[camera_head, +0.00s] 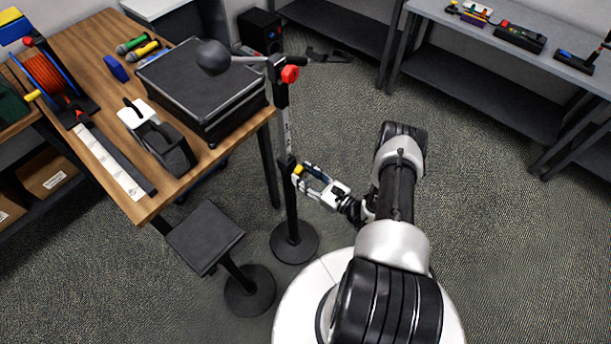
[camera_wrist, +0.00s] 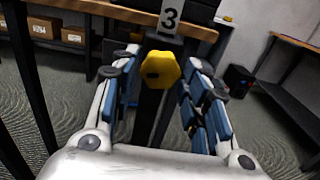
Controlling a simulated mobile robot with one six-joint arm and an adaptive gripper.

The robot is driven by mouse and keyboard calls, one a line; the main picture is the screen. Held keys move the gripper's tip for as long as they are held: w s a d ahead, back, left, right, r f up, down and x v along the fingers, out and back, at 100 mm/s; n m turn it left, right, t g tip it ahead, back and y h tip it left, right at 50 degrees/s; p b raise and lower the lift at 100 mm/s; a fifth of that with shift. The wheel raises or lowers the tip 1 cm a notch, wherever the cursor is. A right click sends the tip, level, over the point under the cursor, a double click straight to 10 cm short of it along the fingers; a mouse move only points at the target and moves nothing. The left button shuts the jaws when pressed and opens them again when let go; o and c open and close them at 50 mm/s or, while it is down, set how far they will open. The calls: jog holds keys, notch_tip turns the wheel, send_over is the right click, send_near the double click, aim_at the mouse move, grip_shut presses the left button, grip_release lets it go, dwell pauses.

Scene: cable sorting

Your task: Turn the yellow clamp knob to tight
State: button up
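The yellow clamp knob (camera_head: 298,170) sits on the black upright pole of a microphone stand (camera_head: 291,215). My gripper (camera_head: 306,176) is at the knob, reaching in from the right in the head view. In the wrist view my gripper (camera_wrist: 162,75) is open, with blue-padded fingers on either side of the knob and a visible gap at each side. I cannot tell whether the knob is tight.
The stand carries a red knob (camera_head: 290,74) and a boom with a dark round head (camera_head: 213,57). A wooden table (camera_head: 150,208) with a black case (camera_head: 200,85) is on the left. A dark stool (camera_head: 205,237) stands beside the stand's base. Open carpet lies to the right.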

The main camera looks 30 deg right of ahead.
jog(key=c, duration=0.7)
jog(key=shift+m, duration=0.3)
jog(key=m+b, duration=0.2)
jog(key=m, duration=0.1)
jog(key=shift+f+b, duration=0.15)
jog(key=shift+b, duration=0.25)
jog(key=m+b, duration=0.2)
jog(key=m, duration=0.3)
jog(key=shift+a, duration=0.1)
jog(key=m+b, duration=0.2)
jog(key=m, duration=0.7)
jog(key=m+b, duration=0.1)
jog(key=m, duration=0.1)
jog(key=shift+s+r, duration=0.1)
jog(key=shift+r, duration=0.15)
jog(key=shift+m, duration=0.3)
